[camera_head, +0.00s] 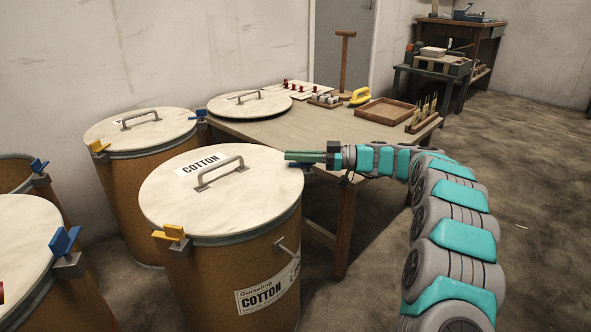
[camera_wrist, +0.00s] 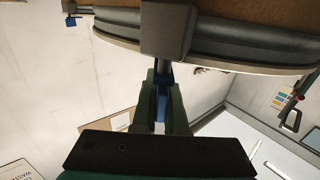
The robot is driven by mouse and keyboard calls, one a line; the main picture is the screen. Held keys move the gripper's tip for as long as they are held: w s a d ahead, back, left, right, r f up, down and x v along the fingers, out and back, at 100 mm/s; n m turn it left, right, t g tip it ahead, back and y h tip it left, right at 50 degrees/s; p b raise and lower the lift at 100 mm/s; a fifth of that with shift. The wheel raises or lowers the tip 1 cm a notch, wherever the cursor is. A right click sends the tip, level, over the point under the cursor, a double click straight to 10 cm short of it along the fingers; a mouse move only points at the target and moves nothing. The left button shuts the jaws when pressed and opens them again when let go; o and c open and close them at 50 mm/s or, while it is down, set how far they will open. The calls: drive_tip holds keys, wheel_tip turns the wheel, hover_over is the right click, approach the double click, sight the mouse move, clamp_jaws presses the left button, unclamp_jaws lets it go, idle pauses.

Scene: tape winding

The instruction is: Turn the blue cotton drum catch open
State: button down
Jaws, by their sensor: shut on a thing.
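The cotton drum (camera_head: 225,265) stands in the middle of the head view, with a pale lid marked COTTON (camera_head: 245,205) lying on top. Its blue catch (camera_wrist: 162,103) shows between my fingers in the wrist view, below a grey block (camera_wrist: 165,30) on the drum's rim. In the head view my gripper (camera_head: 303,157) reaches from the right to the drum's right rim and mostly hides this catch. My green fingers are shut on the blue catch. A yellow catch (camera_head: 170,235) sits on the drum's front left rim.
Other drums (camera_head: 140,178) stand to the left, with blue and yellow catches on their rims. A table (camera_head: 270,128) behind the drum holds a loose lid (camera_head: 249,106), a wooden tray (camera_head: 385,112) and small tools. Open floor lies to the right.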

drive_tip(key=m+t+b, duration=0.1)
drive_tip(key=t+b, duration=0.1)
drive_tip(key=shift+w+a+f+b, duration=0.1)
drive_tip(key=shift+w+f+b, duration=0.05)
drive_tip(key=shift+b, duration=0.2)
drive_tip(key=t, duration=0.1)
drive_tip(key=m+t, duration=0.1)
drive_tip(key=m+t+b, duration=0.1)
drive_tip(key=shift+w+r+h, duration=0.2)
drive_tip(key=shift+w+h, duration=0.05)
drive_tip(key=shift+h, duration=0.05)
drive_tip(key=m+t, duration=0.1)
drive_tip(key=t, duration=0.1)
drive_tip(key=m+t+h, duration=0.1)
drive_tip(key=shift+w+m+t+h, duration=0.3)
drive_tip(key=shift+m+t, duration=0.1)
drive_tip(key=shift+w+d+m+t+h, duration=0.15)
drive_tip(key=shift+d+m+t+h, duration=0.05)
drive_tip(key=shift+m+t+h, duration=0.25)
drive_tip(key=shift+w+d+m+t+h, duration=0.15)
drive_tip(key=shift+m+t+h, duration=0.15)
drive_tip(key=shift+t, duration=0.25)
drive_tip(key=shift+w+d+m+t+h, duration=0.15)
drive_tip(key=shift+m+t+h, duration=0.2)
drive_tip(key=shift+m+t, duration=0.15)
drive_tip(key=c, duration=1)
unclamp_jaws()
drive_tip(key=shift+o, duration=0.2)
drive_tip(key=shift+d, duration=0.1)
